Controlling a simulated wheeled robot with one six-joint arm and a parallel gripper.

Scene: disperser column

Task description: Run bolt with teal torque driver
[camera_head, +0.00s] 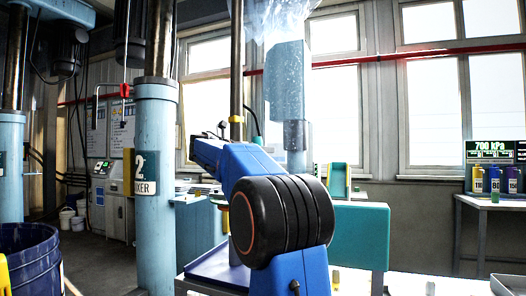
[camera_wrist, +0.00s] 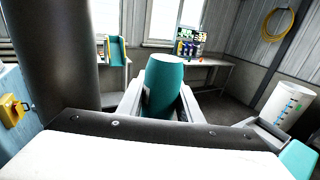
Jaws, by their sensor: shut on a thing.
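The teal torque driver (camera_wrist: 165,78) stands up between the two grey fingers of my gripper (camera_wrist: 163,102) in the wrist view. The gripper is shut on it. Its rounded teal body shows above the fingers, and its lower end is hidden behind the wrist housing. In the head view my blue arm with its black joint fills the middle, and I cannot make out the gripper or the driver there. I cannot make out the bolt in either view.
A thick dark column (camera_wrist: 52,52) stands close on the left in the wrist view, with a yellow box (camera_wrist: 12,110) beside it. A bench (camera_wrist: 208,66) carries bottles behind. A teal block (camera_head: 360,236) stands right of my arm, and a light blue column (camera_head: 156,190) left.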

